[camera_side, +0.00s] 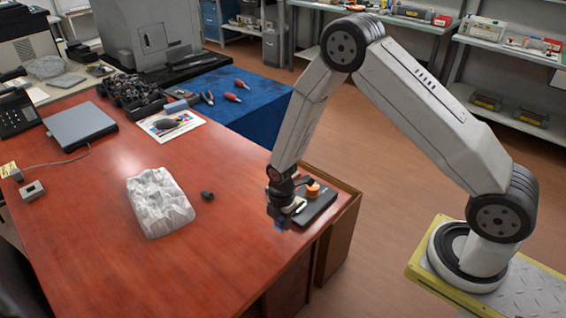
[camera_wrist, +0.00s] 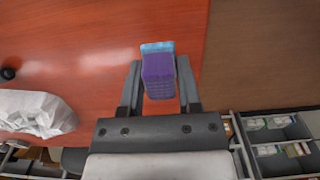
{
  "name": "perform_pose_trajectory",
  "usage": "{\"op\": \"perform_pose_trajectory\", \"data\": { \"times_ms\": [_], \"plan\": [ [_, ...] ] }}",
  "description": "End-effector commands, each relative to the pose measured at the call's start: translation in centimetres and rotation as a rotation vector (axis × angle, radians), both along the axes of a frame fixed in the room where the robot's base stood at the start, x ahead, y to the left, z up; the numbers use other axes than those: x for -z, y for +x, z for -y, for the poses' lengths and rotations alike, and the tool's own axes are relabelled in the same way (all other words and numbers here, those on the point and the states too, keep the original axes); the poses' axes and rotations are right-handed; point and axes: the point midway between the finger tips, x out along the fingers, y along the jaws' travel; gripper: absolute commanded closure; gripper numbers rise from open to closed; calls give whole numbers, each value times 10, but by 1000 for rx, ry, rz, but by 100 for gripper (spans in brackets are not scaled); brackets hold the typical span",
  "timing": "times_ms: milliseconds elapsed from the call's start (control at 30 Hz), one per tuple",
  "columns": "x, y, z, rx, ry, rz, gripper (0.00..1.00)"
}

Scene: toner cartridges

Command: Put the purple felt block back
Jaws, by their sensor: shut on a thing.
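The purple felt block (camera_wrist: 158,74) is between the two fingers of my gripper (camera_wrist: 159,88) in the wrist view, with a light blue band along its far end. My gripper is shut on it. In the side view only a small dark purple part of the block (camera_side: 281,225) shows below my gripper (camera_side: 282,212), near the right edge of the red-brown desk (camera_side: 225,235). I cannot tell whether the block touches the desk. A dark flat tray (camera_side: 318,208) with an orange-topped round thing (camera_side: 314,187) lies just right of my gripper, partly hidden by it.
A crumpled white packet (camera_side: 160,202) and a small black object (camera_side: 207,195) lie left of my gripper on the desk. A printed sheet (camera_side: 170,124), a grey flat device (camera_side: 80,126) and a blue-covered table (camera_side: 250,105) are farther back. The desk's middle is mostly clear.

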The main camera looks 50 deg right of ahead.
Motion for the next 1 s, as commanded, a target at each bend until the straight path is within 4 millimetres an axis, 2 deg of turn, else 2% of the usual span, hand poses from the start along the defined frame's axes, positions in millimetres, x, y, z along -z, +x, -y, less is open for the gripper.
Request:
{"op": "perform_pose_trajectory", "data": {
  "times_ms": [100, 300, 667, 1000],
  "plan": [
    [13, 9, 0, 0, 0, -1, 100],
    [23, 19, -1, 0, 0, 0, 100],
    [28, 23, -1, 0, 0, 0, 100],
    [57, 25, -1, 0, 0, -1, 100]
  ]
}}
